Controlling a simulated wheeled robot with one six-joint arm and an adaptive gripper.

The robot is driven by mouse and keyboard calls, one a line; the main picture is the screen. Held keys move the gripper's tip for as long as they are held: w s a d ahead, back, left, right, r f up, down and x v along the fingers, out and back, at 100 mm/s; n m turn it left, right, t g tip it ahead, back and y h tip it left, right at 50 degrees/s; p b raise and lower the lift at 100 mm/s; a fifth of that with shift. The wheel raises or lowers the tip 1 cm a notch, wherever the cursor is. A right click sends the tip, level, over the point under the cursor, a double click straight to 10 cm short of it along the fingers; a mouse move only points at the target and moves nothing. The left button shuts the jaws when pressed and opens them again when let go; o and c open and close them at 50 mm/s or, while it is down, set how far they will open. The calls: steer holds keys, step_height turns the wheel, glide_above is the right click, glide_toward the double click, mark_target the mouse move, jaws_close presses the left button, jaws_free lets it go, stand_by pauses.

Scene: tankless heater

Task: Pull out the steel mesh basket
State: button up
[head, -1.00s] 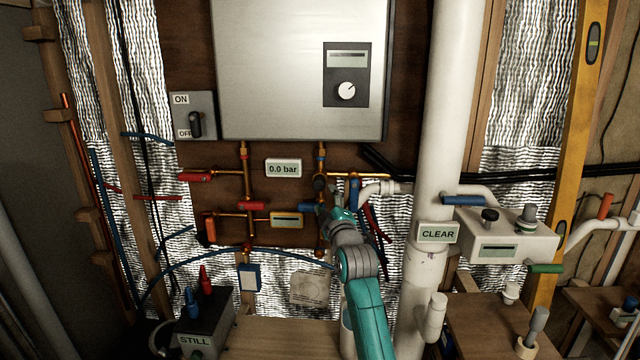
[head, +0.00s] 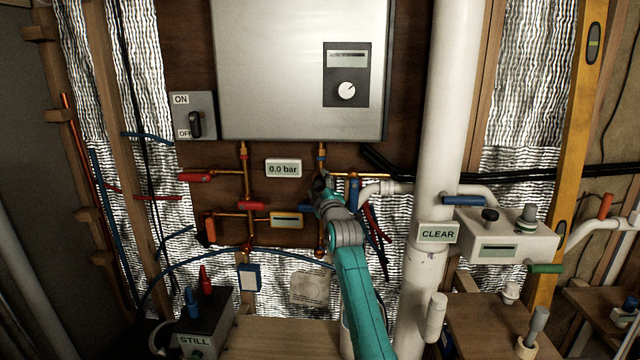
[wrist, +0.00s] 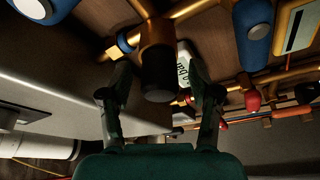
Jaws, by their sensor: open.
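My gripper (wrist: 158,78) is open in the wrist view, with one finger on each side of a black cylindrical cap (wrist: 158,80). The cap sits on a brass fitting (wrist: 156,32) in the copper pipework. I cannot tell whether the fingers touch the cap. In the head view my gripper (head: 322,188) is at the pipes under the heater's right side and hides the cap. No steel mesh basket shows in either view; I cannot tell whether it is inside the fitting.
The heater box (head: 290,70) hangs just above. A pressure display (head: 283,168) reads 0.0 bar. Red valve handles (head: 252,206) are left of my gripper, and a blue handle (head: 353,193) is close on its right. A white vertical pipe (head: 445,120) stands farther right.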

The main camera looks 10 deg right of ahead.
jaws_close()
steer(key=shift+s+a, duration=0.15)
steer(key=shift+s, duration=0.4)
steer(key=shift+s+a, duration=0.15)
steer(key=shift+s, duration=0.4)
stand_by(0.8)
steer(key=s+a, duration=0.1)
steer(key=s, duration=0.5)
steer(key=shift+s+a, duration=0.25)
steer(key=shift+a, duration=0.1)
stand_by(0.5)
